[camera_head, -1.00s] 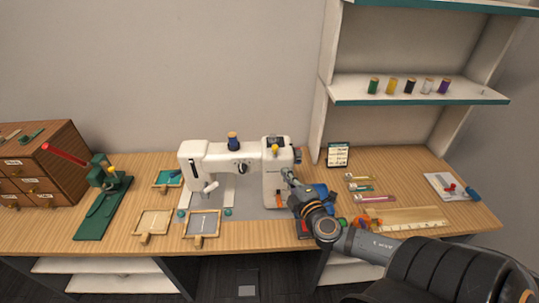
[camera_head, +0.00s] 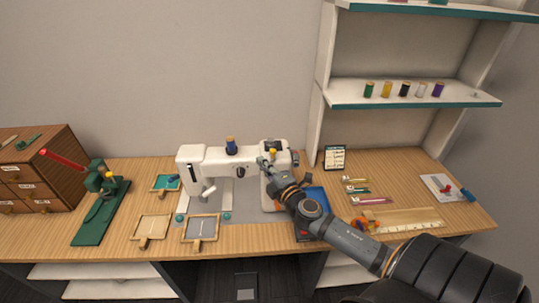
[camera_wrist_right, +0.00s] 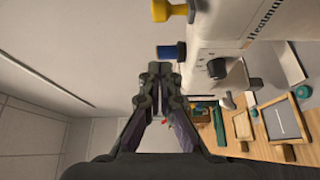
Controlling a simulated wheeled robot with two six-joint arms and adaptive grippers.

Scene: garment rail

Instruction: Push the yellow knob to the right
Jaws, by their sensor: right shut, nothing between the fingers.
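The yellow knob (camera_head: 272,153) stands on the top right end of the white sewing machine (camera_head: 213,154). In the right wrist view the yellow knob (camera_wrist_right: 170,11) juts out at the top edge, beside the machine's body. My right gripper (camera_head: 264,162) is shut and empty, with its tips just left of and slightly below the knob in the head view. In the right wrist view my gripper tips (camera_wrist_right: 160,73) show below the knob with space between. Contact with the machine cannot be told. My left gripper is not in view.
A blue spool (camera_head: 231,146) stands on the machine left of the knob. A green press (camera_head: 99,205) with a red lever, a drawer cabinet (camera_head: 38,170) and small frames are left.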

